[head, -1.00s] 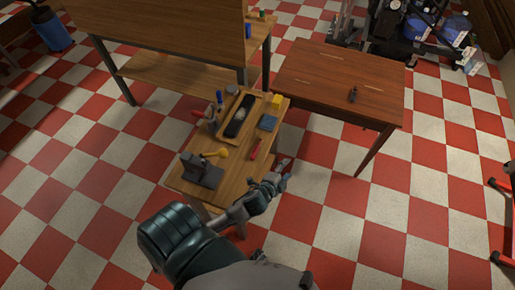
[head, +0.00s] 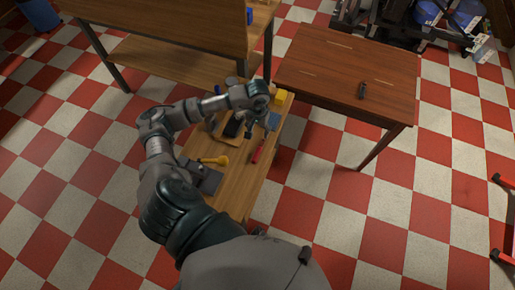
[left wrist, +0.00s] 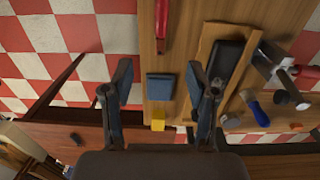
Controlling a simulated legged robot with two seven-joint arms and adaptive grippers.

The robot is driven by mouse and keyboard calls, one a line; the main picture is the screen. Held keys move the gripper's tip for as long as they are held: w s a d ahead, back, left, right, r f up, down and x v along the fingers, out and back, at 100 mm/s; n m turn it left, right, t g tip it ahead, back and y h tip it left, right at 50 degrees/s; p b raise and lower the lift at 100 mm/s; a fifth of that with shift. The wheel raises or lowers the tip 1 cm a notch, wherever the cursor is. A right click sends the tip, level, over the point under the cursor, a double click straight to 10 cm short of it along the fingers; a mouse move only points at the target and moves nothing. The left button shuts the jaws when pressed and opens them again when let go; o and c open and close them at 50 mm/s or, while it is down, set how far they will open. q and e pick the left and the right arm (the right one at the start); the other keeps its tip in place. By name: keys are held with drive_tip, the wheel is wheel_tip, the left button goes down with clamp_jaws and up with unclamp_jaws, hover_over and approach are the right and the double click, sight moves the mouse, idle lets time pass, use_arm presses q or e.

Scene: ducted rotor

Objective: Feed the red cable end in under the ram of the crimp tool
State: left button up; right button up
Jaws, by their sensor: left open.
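The crimp tool (head: 203,177) is a dark grey block with a yellow handle (head: 216,160), at the near left end of the small wooden bench. A slim red piece (head: 258,152), which looks like the red cable end, lies on the bench near its right edge. It also shows at the top of the left wrist view (left wrist: 162,28). My left gripper (head: 259,128) is above the far half of the bench, open and empty. In the left wrist view, its two fingers (left wrist: 159,72) stand apart with a blue block (left wrist: 160,87) visible between them. My right gripper is out of view.
A wooden tray (left wrist: 203,55) holding a black object (left wrist: 226,62) lies beside the blue block. A yellow block (head: 280,97) sits at the far end. Tools, including a blue-handled brush (left wrist: 255,107), are beyond the tray. A nearly bare brown table (head: 345,70) stands behind.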

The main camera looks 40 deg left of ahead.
use_arm(q)
hover_over(257, 153)
drive_tip(key=f, duration=1.1)
drive_tip(key=shift+w+f, duration=0.15)
drive_tip(key=shift+w, duration=0.15)
drive_tip(key=shift+f, duration=0.25)
drive_tip(key=f, duration=0.3)
drive_tip(key=f+p, duration=0.1)
drive_tip(key=shift+s+a+f, duration=0.15)
drive_tip(key=shift+s+f, duration=0.1)
drive_tip(key=shift+f, duration=0.3)
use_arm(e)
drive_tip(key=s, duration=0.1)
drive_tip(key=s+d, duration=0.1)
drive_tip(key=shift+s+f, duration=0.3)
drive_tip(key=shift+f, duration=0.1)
use_arm(q)
clamp_jaws()
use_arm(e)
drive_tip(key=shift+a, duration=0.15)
